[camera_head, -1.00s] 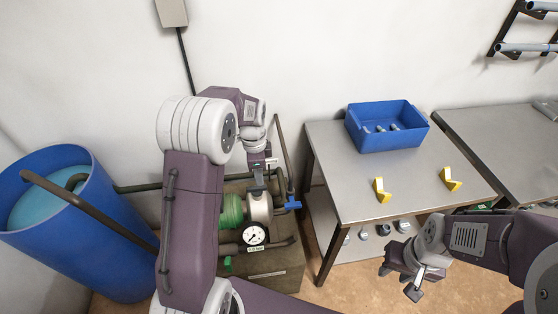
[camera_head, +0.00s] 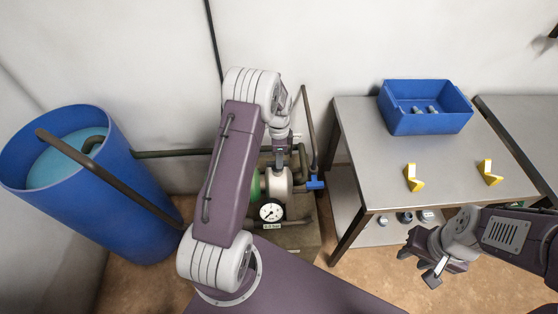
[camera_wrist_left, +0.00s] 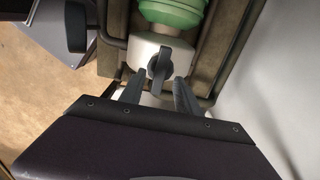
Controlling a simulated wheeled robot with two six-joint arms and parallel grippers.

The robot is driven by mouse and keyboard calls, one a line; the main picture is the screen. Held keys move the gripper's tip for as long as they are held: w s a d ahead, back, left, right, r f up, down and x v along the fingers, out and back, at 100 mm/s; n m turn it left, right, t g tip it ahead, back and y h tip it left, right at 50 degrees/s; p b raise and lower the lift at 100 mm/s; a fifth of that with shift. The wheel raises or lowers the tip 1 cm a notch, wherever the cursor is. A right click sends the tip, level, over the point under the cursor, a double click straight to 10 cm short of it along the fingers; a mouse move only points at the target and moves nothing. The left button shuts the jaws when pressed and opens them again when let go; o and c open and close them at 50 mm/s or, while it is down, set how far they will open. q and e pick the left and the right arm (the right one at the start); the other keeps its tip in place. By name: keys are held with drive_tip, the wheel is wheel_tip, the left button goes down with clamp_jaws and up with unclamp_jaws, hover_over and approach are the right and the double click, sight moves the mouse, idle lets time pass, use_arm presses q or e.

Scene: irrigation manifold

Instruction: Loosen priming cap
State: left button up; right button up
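The priming cap (camera_wrist_left: 158,66) is a dark grey part with a raised wing handle on the white pump housing (camera_wrist_left: 148,48). The housing also shows in the head view (camera_head: 279,186), beside a pressure gauge (camera_head: 271,211). My left gripper (camera_head: 280,163) points down over the housing and hides most of the cap there. In the left wrist view my left gripper (camera_wrist_left: 158,88) is open, one finger on each side of the wing handle's near end, with gaps visible. How deep the fingers reach is unclear. My right gripper (camera_head: 418,267) is open and empty, in front of the table.
A green pump part (camera_wrist_left: 172,12) adjoins the housing. Pipes and a blue valve handle (camera_head: 315,183) are close by on the right. A blue water barrel (camera_head: 90,200) stands left. A steel table (camera_head: 375,145) holds a blue bin (camera_head: 425,122) and two yellow brackets (camera_head: 413,178).

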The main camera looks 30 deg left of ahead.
use_arm(q)
drive_tip(key=shift+f, duration=1)
clamp_jaws()
